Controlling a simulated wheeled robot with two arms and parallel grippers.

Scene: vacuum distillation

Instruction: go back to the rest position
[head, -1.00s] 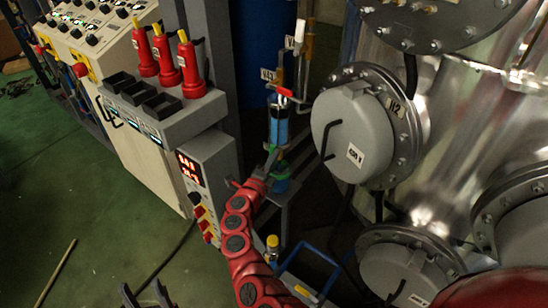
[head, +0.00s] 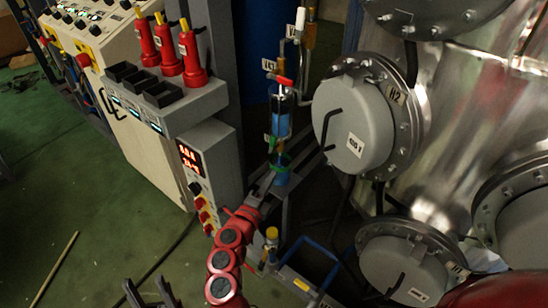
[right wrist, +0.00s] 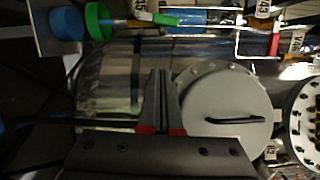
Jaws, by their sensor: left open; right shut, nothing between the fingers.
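My right gripper (head: 264,184) is at the end of the red arm in the middle of the head view, close to the lower end of a glass column with blue liquid (head: 280,122). In the right wrist view its two dark fingers (right wrist: 160,88) are together with nothing between them. A green ring-shaped part (right wrist: 98,20) and a blue part (right wrist: 67,23) lie beyond them at upper left. My left gripper (head: 149,291) is open and empty at the bottom edge, over the green floor.
A grey control box with a red display (head: 190,158) stands left of my right arm. Red bottles (head: 168,50) stand on the shelf above it. The steel vessel with a round grey hatch (head: 352,125) fills the right. Green floor (head: 60,200) is open at left.

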